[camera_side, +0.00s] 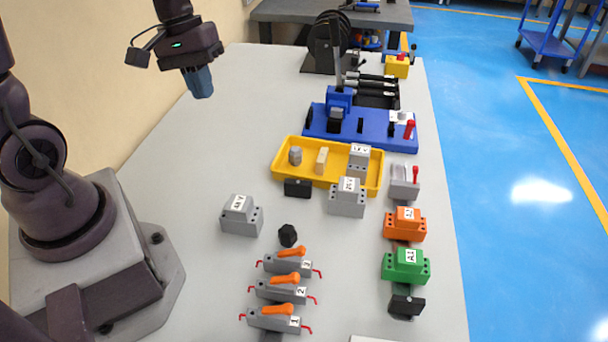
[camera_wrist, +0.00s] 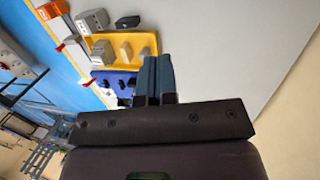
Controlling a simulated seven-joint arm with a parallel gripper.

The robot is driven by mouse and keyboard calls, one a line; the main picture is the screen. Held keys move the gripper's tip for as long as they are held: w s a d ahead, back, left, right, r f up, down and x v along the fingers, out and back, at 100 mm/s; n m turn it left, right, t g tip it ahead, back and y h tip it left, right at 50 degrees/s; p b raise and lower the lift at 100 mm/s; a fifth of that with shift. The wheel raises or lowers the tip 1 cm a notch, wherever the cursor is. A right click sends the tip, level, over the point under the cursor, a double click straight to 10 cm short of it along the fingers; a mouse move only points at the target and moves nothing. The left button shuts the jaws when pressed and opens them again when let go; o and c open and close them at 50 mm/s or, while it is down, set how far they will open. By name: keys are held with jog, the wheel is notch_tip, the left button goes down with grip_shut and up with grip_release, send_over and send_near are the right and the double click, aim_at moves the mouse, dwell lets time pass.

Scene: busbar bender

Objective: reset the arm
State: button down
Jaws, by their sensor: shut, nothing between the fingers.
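My gripper (camera_side: 202,84) hangs in the air at the upper left of the side view, above the bare part of the grey table (camera_side: 185,150). Its blue fingers are together with nothing between them. In the wrist view the closed fingers (camera_wrist: 157,75) point over the table, beside the yellow tray (camera_wrist: 130,45). The gripper is well clear of the tray and the parts, touching nothing.
The yellow tray (camera_side: 279,172) holds several blocks. Behind it is the blue bender base (camera_side: 350,140). Grey, orange (camera_side: 404,224) and green (camera_side: 406,265) blocks stand at the right. Orange-handled clamps (camera_side: 285,290) are in front. The table's left side is clear.

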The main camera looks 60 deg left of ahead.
jog(key=s+d+r+m+t+y, duration=0.2)
jog(key=s+d+r+m+t, duration=0.2)
jog(key=d+r+m, duration=0.5)
jog(key=shift+s+d+r+t+y, duration=0.15)
jog(key=shift+s+r+t+y, duration=0.15)
jog(key=shift+s+r, duration=0.7)
jog(key=shift+f, duration=0.1)
